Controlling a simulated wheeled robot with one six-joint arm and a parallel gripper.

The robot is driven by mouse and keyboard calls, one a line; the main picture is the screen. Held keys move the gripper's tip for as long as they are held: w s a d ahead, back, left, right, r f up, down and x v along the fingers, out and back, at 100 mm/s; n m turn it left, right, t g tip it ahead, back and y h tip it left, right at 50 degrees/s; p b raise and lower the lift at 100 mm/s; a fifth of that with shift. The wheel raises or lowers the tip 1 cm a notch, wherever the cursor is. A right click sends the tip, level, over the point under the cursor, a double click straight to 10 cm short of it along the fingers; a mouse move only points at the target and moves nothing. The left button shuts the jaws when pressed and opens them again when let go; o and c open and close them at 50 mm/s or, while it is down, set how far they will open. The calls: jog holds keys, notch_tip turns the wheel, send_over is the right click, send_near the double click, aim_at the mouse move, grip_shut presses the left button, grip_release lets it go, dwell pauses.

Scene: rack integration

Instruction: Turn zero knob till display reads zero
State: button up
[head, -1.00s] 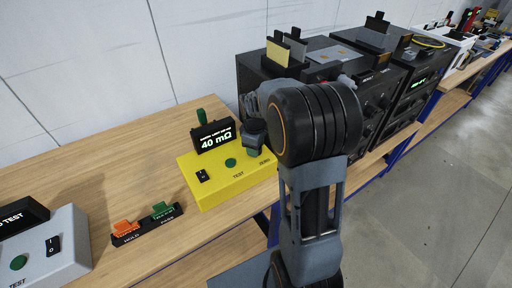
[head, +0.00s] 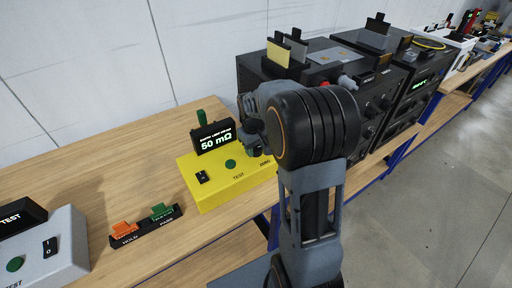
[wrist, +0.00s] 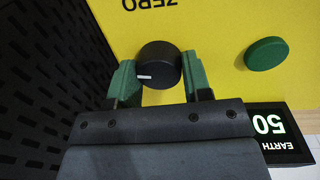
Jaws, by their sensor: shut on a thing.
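The yellow tester (head: 230,182) sits on the bench in the head view, with a green TEST button (head: 230,163) on its top. Its dark display (head: 214,138) reads 50 mΩ. In the wrist view, the black zero knob (wrist: 158,62) with a white pointer mark is beside the upside-down ZERO label. My gripper (wrist: 158,72) has its green fingers on either side of the knob and is shut on it. In the head view, my gripper (head: 254,140) is at the tester's right end and hides the knob.
A HOLD/PASS card rack (head: 146,226) and a grey tester (head: 48,250) stand to the left on the bench. Dark rack instruments (head: 375,112) stand close on the right. Bare wood (head: 90,185) lies between.

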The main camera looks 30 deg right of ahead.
dwell(0.4)
jog(key=o, duration=0.9)
jog(key=shift+o, duration=0.2)
jog(key=shift+r, duration=0.1)
notch_tip(320, 180, up, 14)
jog(key=shift+a+f+b, duration=0.2)
jog(key=shift+a+b, duration=0.1)
jog(key=shift+a, duration=0.15)
